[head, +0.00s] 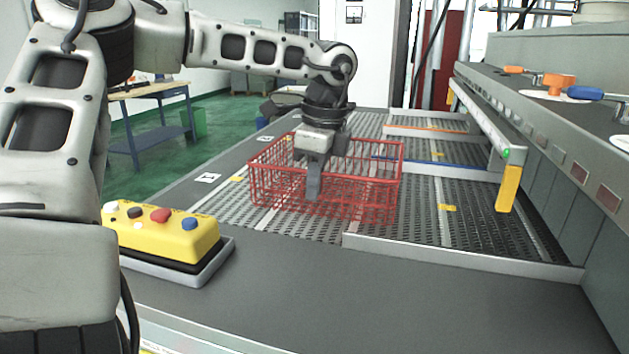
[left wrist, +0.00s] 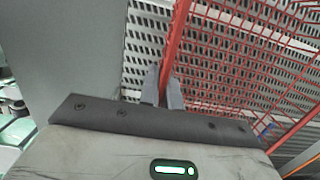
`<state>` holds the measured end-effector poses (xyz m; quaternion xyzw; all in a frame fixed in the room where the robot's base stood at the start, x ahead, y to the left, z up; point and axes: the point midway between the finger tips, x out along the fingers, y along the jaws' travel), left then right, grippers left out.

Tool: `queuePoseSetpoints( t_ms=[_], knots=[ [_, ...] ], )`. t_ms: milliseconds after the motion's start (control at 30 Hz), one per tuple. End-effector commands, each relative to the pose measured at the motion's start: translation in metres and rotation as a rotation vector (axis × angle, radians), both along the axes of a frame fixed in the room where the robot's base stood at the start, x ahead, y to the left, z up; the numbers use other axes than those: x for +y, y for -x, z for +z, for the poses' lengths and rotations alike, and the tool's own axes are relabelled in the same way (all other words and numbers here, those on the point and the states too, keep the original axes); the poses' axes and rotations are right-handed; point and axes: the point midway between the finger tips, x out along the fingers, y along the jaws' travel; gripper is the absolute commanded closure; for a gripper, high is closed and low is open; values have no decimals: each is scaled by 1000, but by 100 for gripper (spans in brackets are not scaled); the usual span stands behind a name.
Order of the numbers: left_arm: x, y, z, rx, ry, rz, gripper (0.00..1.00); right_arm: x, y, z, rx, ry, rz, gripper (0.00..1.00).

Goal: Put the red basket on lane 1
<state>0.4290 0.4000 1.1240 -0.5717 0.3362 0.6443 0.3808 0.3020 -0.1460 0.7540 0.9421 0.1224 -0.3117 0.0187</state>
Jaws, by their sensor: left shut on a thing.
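The red wire basket (head: 350,190) is at the middle of the head view, upright, over the left part of the slotted conveyor bed. My left gripper (head: 314,182) reaches down from above and is shut on the basket's near wall. In the left wrist view, the fingers (left wrist: 163,88) pinch the red wall (left wrist: 176,45), with slotted bed below. I cannot tell whether the basket touches the bed. The slotted lanes (head: 445,205) lie beneath and right of the basket; their numbers are too small to read. My right gripper is not in view.
A yellow button box (head: 165,235) sits at the near left. A low metal rail (head: 450,255) edges the front of the bed. A yellow post (head: 508,188) and a bar stand to the right. The near grey surface (head: 380,300) is clear.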

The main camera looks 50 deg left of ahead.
Motion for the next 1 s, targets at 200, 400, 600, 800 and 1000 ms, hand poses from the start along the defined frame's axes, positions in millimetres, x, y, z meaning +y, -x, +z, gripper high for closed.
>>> queuePoseSetpoints(
  t_ms=[200, 400, 600, 800, 1000],
  knots=[
    [0, 0, -3, 0, 0, 1, 86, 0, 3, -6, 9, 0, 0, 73],
    [0, 0, -2, 0, 0, 0, 73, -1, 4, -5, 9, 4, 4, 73],
    [0, 0, 2, 0, 0, 0, 73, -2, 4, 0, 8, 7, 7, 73],
    [-3, -3, 29, -6, -4, 1, 73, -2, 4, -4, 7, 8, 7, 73],
    [-8, -5, 74, -4, -4, 1, 73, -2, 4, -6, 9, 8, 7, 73]
  ],
)
